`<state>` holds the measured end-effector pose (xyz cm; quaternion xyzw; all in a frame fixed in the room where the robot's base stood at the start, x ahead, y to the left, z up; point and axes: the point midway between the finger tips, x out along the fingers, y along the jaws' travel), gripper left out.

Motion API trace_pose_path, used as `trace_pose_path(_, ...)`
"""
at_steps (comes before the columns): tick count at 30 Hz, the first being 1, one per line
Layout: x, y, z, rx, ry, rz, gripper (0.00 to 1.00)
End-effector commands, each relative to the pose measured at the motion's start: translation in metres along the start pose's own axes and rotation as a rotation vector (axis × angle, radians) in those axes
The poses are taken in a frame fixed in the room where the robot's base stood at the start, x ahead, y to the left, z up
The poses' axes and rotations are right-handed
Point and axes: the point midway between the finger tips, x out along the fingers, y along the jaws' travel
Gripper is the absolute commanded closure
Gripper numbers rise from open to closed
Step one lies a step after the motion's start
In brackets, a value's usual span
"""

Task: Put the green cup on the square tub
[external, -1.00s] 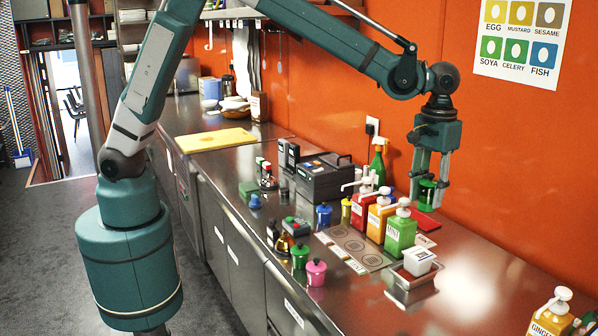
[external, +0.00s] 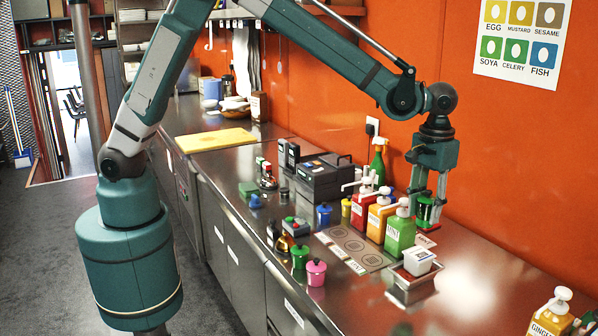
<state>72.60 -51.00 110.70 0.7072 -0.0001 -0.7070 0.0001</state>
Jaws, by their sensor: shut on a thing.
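My gripper (external: 427,216) points straight down, with its fingers shut on the green cup (external: 424,209). The cup is small, dark green and upright between the fingers, which partly hide it. It is at the right end of the row of pump bottles, beside the green bottle's top; its exact height above the counter is hard to tell. A white square tub (external: 419,262) sits in or on a steel container (external: 412,291) nearer the camera, below the cup in the picture. The cup and the tub are apart.
Green (external: 399,238), orange (external: 378,218) and red (external: 361,205) pump bottles stand close left of my gripper. A grey mat with rings (external: 348,246) lies left of the tub. Green (external: 300,258) and pink (external: 316,273) pots stand near the front edge.

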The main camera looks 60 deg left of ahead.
Motion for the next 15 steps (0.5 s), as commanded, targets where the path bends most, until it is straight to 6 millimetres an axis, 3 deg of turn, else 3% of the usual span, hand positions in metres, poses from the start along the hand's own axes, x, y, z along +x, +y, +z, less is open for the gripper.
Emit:
trace_pose_path(9, 0.041, 0.0, 0.0, 0.0, 0.0, 0.0, 0.83)
trace_pose_path(15, 0.053, 0.0, 0.0, 0.0, 0.0, 0.0, 0.83)
